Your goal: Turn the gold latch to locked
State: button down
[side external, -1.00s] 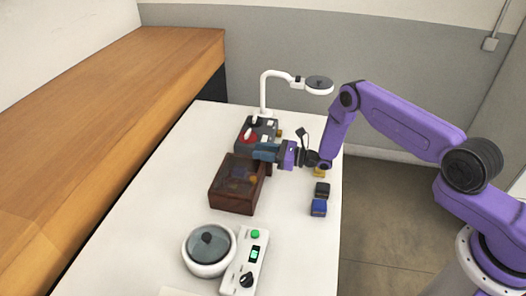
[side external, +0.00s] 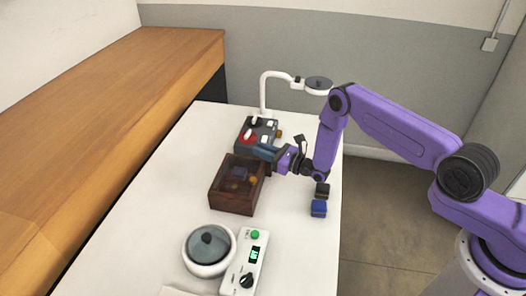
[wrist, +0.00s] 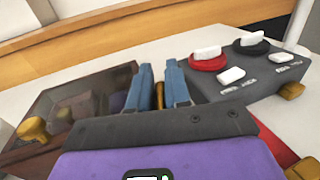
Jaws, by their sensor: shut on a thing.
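My gripper (wrist: 159,76) has its blue fingers shut on a narrow gold piece (wrist: 159,94), which looks like the gold latch. Most of the latch is hidden by the fingers, so its exact angle cannot be told. In the side view my gripper (side external: 259,151) reaches in from the right, at the far right corner of a dark wooden box (side external: 231,205) with a see-through top. The box also fills the left of the wrist view (wrist: 50,88), with a gold knob (wrist: 33,128) at its near left.
A grey control box (wrist: 262,88) with red and black switches stands close to the right of the fingers. A black block (side external: 322,189) and a blue block (side external: 319,208) sit near the table's right edge. A lidded pot (side external: 208,246) and white panel (side external: 245,262) stand in front.

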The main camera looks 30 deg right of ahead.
jog(key=shift+d+m+t+h, duration=0.15)
jog(key=shift+m+t+h, duration=0.25)
jog(key=shift+m+h, duration=0.4)
jog(key=shift+d+m+t+h, duration=0.1)
jog(key=shift+m+t+h, duration=0.35)
jog(key=shift+h, duration=0.65)
jog(key=c, duration=1.2)
grip_release()
jog(key=shift+o, duration=0.2)
jog(key=v, duration=1.7)
jog(key=shift+s, duration=0.2)
